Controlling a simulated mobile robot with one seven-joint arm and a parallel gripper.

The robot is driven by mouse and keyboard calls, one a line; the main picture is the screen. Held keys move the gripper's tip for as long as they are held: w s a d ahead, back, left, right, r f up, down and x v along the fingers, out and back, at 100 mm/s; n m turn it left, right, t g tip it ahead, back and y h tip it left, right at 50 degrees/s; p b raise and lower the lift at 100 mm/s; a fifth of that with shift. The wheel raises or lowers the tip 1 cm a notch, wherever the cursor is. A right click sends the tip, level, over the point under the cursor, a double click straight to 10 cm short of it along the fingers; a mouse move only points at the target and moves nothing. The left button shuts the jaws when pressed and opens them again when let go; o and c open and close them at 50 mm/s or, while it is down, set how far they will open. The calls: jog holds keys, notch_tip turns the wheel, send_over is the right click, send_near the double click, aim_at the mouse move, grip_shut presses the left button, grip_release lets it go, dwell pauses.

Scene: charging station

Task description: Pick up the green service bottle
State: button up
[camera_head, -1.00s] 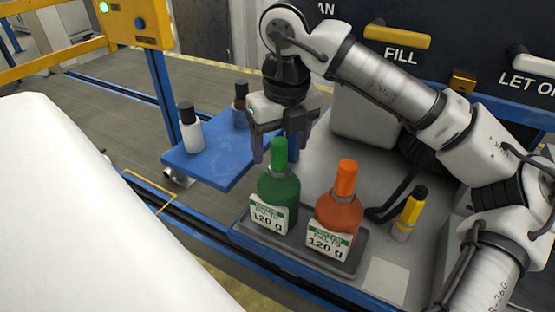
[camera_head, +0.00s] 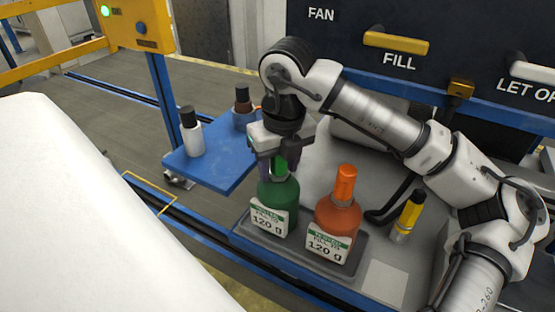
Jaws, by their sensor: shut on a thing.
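The green service bottle (camera_head: 279,195) stands upright on the left part of a grey tray (camera_head: 350,262). It has a green cap and a white label reading 120 g. My gripper (camera_head: 279,168) points down over it, with its fingers on either side of the cap and neck. It is shut on the bottle's top. The fingers partly cover the cap. The bottle's base appears to rest in the tray.
An orange bottle (camera_head: 338,215) stands close on the right in the same tray. A yellow bottle with a black cap (camera_head: 408,217) stands further right. A blue side shelf (camera_head: 212,170) at left holds a white bottle (camera_head: 191,135) and a dark-capped bottle (camera_head: 242,103).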

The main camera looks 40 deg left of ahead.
grip_shut()
jog(key=shift+r, duration=0.1)
